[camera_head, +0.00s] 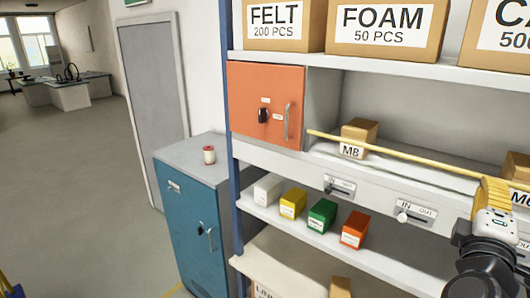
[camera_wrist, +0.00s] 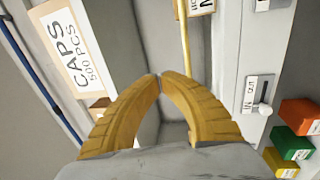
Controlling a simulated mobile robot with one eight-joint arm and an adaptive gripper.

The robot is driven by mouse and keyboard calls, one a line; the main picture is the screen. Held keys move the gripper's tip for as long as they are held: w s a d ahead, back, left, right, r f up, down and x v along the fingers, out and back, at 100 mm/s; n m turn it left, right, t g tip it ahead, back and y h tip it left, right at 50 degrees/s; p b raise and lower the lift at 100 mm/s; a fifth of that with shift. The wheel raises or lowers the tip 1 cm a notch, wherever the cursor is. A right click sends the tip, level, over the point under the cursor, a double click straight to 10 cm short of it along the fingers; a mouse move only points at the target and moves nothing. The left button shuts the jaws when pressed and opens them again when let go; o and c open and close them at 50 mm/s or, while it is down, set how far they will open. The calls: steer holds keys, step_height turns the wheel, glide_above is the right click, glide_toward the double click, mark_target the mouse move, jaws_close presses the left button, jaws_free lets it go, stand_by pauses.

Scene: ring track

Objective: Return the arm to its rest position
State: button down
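My gripper (camera_head: 495,205) is at the lower right of the head view, in front of the shelf with the M-labelled boxes. In the wrist view its two curved yellow fingers (camera_wrist: 159,78) come together at the tips, with nothing seen between them. A thin yellow bar (camera_head: 400,155) runs along the front of that shelf toward my gripper. It also shows in the wrist view (camera_wrist: 184,40), passing behind the right finger. I cannot tell whether they touch.
A box labelled M8 (camera_head: 358,137) stands on the shelf beside a red cabinet door (camera_head: 266,104). IN/OUT sliders (camera_head: 413,212) line the front below. White, yellow, green and orange boxes (camera_head: 322,215) sit lower. A blue cabinet (camera_head: 190,225) stands left. Open floor (camera_head: 70,190) lies further left.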

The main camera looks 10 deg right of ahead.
steer(key=w+a+f+y+b, duration=0.35)
steer(key=a+f+b, duration=0.35)
steer(key=f, duration=0.3)
steer(key=w+a+f+m+t+y+b, duration=0.1)
steer(key=w+a+f+y+b, duration=0.2)
steer(key=a+f+y+b, duration=0.5)
steer(key=w+a+f+y+b, duration=0.1)
steer(key=w+a+f+b, duration=0.35)
steer(key=f, duration=0.85)
steer(key=s+a+f+m+g+y+b, duration=0.1)
steer(key=s+a+f+m+g+b, duration=0.1)
steer(key=f+b, duration=0.5)
steer(key=s+a+f+m+g+b, duration=0.2)
steer(key=a+f+b, duration=0.3)
steer(key=f, duration=0.7)
steer(key=s+a+f+m+g+y+b, duration=0.1)
steer(key=s+a+f+m+g+b, duration=0.2)
steer(key=f+b, duration=0.5)
step_height(320, 180, down, 3)
steer(key=shift+s+a+r+y+b, duration=0.15)
steer(key=shift+s+a+y+b, duration=0.2)
steer(key=shift+s, duration=0.3)
